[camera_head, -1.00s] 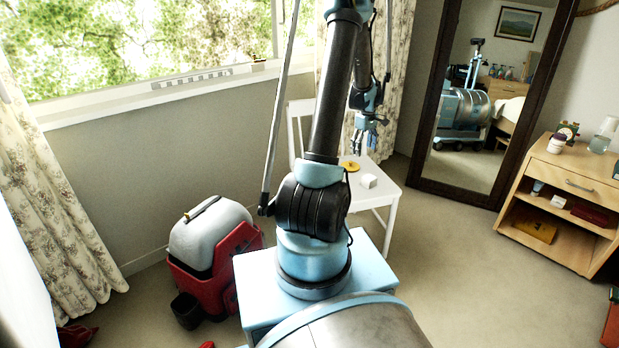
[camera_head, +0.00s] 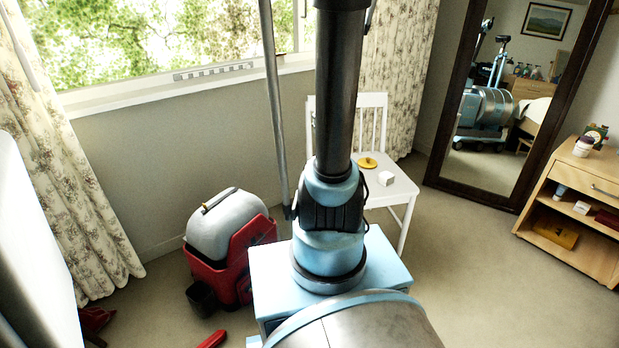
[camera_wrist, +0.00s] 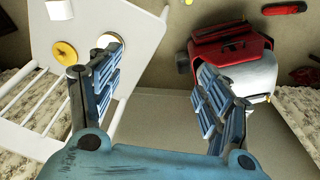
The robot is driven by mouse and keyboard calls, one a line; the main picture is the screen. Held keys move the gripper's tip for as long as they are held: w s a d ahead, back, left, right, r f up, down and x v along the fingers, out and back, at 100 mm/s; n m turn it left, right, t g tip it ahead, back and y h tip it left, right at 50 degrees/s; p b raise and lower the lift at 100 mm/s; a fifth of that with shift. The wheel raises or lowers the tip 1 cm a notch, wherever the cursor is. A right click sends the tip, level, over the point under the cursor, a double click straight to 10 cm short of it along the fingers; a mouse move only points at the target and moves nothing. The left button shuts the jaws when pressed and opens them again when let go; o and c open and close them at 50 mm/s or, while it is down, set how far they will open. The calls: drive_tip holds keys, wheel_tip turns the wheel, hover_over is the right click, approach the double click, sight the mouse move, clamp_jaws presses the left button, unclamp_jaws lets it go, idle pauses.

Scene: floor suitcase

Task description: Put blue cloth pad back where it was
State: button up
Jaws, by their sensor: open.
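I cannot make out a blue cloth pad in either view. My gripper (camera_wrist: 158,88) is open in the wrist view, with a wide gap between its blue finger pads. Nothing shows between the fingers. The white chair (camera_wrist: 130,20) lies behind the left finger, and the red carrier with the grey shell (camera_wrist: 225,45) behind the right one. In the head view my gripper is out of the picture, and my arm hides part of the chair (camera_head: 397,188).
A yellow disc (camera_head: 367,163) and a white block (camera_head: 386,178) rest on the chair seat. The red carrier (camera_head: 238,265) stands on the floor left of my base. A tall mirror (camera_head: 500,105) and a wooden shelf unit (camera_head: 585,215) stand right. Carpet between is clear.

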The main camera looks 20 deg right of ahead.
drive_tip(key=s+a+f+m, duration=0.1)
drive_tip(key=s+a+f, duration=0.2)
drive_tip(key=s+a, duration=0.3)
drive_tip(key=s+a+f+m+t, duration=0.1)
drive_tip(key=s+a+f, duration=0.2)
drive_tip(key=s, duration=1)
drive_tip(key=a, duration=0.3)
drive_tip(key=shift+s+a, duration=0.25)
drive_tip(key=shift+s, duration=0.05)
